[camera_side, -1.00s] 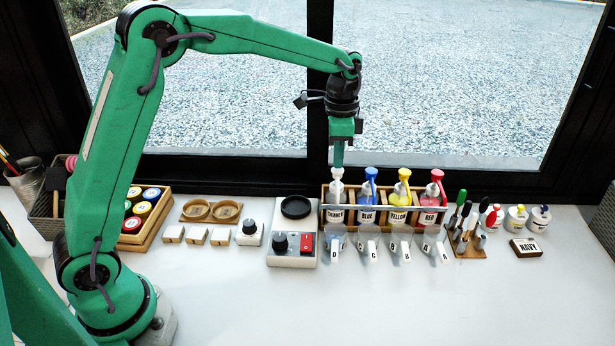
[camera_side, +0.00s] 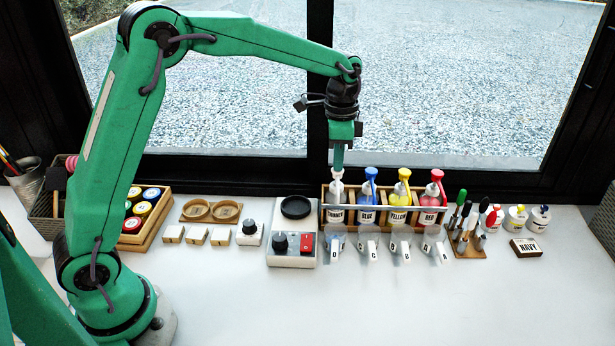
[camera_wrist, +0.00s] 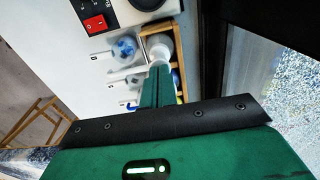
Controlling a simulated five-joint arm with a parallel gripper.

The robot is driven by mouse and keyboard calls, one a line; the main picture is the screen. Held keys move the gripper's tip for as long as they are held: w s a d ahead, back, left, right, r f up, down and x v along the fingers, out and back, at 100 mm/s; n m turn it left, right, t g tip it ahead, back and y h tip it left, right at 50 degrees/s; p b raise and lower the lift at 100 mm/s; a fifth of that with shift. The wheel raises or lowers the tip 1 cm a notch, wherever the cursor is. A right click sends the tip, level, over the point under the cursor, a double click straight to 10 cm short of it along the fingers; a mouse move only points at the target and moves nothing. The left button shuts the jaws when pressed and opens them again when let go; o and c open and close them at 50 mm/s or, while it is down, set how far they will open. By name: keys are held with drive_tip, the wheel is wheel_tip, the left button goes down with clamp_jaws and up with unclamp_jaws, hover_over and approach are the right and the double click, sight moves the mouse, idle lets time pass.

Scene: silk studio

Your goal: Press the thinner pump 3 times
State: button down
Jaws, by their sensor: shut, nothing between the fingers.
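The thinner pump (camera_side: 336,190) is a bottle with a white top at the left end of the wooden rack (camera_side: 383,225). Its white pump top also shows in the wrist view (camera_wrist: 160,48). My gripper (camera_side: 338,168) is shut and empty, pointing straight down with its tips at the top of the thinner pump. In the wrist view my shut green fingers (camera_wrist: 158,72) reach to the white top. The exact contact is hidden by the fingers.
Blue (camera_side: 368,190), yellow (camera_side: 400,190) and red (camera_side: 433,190) pump bottles stand right of the thinner. Labelled clear cups (camera_side: 366,246) sit in front. A scale-like device (camera_side: 292,245) with a red switch is at left. The front table is clear.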

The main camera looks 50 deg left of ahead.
drive_tip(key=shift+f, duration=0.7)
drive_tip(key=shift+r, duration=0.1)
idle(0.4)
drive_tip(key=shift+r, duration=1.05)
drive_tip(key=shift+r, duration=1.4)
